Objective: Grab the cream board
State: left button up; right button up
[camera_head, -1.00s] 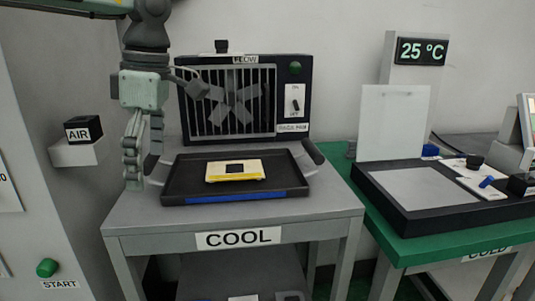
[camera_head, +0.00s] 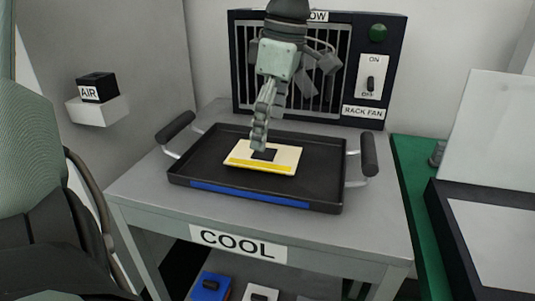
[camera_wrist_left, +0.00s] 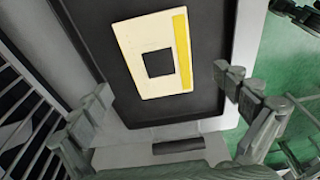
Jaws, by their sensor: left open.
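The cream board (camera_head: 284,155) lies flat in the black tray (camera_head: 320,190) on the table marked COOL. It has a yellow strip along its front edge and a dark square in its middle. My left gripper (camera_head: 262,135) hangs over the board's back part, fingers pointing down. In the left wrist view the cream board (camera_wrist_left: 130,62) lies beyond the fingertips, with nothing between them. There my left gripper (camera_wrist_left: 165,105) is open, its fingers wide apart. Whether a fingertip touches the board I cannot tell. My right gripper is not in view.
The tray has raised rims and a black handle at each side, the right one (camera_head: 369,155) clear. The rack fan (camera_head: 310,65) stands close behind. A green table (camera_head: 411,185) is at the right. An AIR box (camera_head: 97,87) is on the left wall.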

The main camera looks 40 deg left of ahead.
aim_at(265, 153)
pick_arm(q)
jog(key=f, duration=0.3)
jog(key=shift+s+a+f, duration=0.15)
jog(key=shift+a+f, duration=0.1)
jog(key=shift+f, duration=0.35)
jog(key=shift+c, duration=0.5)
jog(key=c, duration=1.1)
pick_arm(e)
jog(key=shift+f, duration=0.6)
